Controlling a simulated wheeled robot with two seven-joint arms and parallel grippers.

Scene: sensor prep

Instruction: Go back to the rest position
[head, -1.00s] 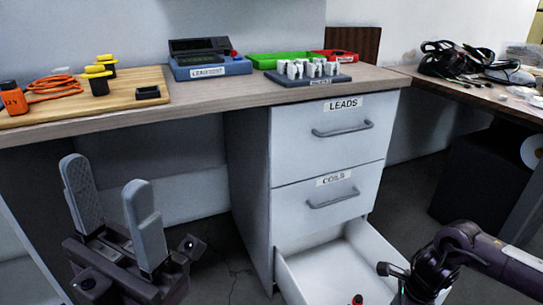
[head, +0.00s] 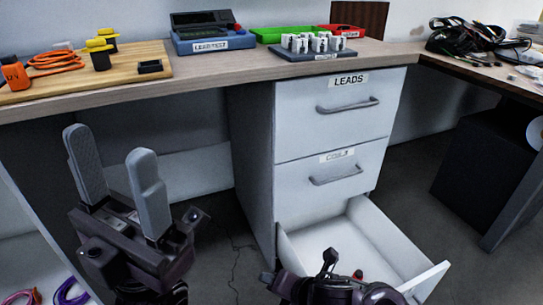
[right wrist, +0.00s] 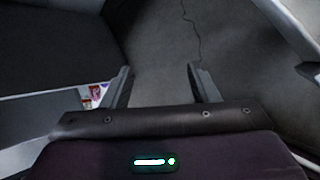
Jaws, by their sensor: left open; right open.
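My left gripper (head: 108,143) stands upright at the left in the head view. Its two grey fingers are apart, with nothing between them, in front of the desk. My right arm is at the bottom middle of the head view, in front of the open bottom drawer (head: 412,272), covering part of it. In the right wrist view my right gripper (right wrist: 159,72) has its fingers apart and empty, above the dark floor (right wrist: 165,35).
The LEADS drawer (head: 300,120) and the drawer below it (head: 295,185) are shut. The wooden desk (head: 220,72) holds a wooden board (head: 130,68), a blue device (head: 205,45), green (head: 270,35) and red (head: 341,31) trays and a dark rack (head: 290,53).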

